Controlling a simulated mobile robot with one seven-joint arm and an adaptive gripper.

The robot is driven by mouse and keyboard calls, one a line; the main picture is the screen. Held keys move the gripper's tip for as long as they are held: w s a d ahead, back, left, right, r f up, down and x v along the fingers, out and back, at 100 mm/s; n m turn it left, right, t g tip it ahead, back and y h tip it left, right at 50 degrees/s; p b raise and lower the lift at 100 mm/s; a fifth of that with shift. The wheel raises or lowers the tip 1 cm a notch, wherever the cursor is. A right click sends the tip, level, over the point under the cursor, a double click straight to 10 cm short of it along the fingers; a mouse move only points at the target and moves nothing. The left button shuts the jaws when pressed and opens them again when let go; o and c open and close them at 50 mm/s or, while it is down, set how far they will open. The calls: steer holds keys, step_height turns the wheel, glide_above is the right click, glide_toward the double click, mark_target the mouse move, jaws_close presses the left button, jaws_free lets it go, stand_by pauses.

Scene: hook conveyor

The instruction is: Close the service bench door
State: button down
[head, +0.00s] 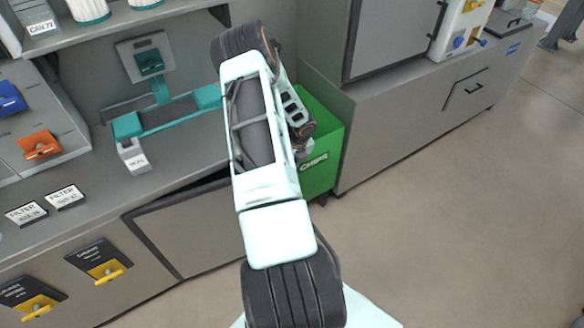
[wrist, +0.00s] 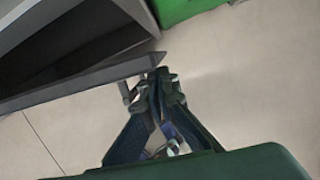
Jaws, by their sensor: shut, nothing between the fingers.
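The service bench door (head: 190,235) stands ajar below the worktop in the head view, with a dark gap behind its top edge. Its right end is hidden behind my arm. In the wrist view the door (wrist: 85,84) shows as a grey strip slanting up to the right, with the dark cabinet interior behind it. My gripper (wrist: 160,78) is shut and empty, its fingertips at the free end of the door. I cannot tell whether they touch it. In the head view my arm hides the fingers.
A green chips bin (head: 322,170) stands right of the door; its base also shows in the wrist view (wrist: 188,8). The worktop (head: 95,200) holds a teal fixture (head: 165,110) and filter labels. Yellow-handled units (head: 105,268) sit left of the door. Open floor (head: 430,220) lies to the right.

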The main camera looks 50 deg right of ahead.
steer(key=shift+w+d+n, duration=0.3)
steer(key=shift+w+d, duration=0.1)
steer(key=shift+w, duration=0.25)
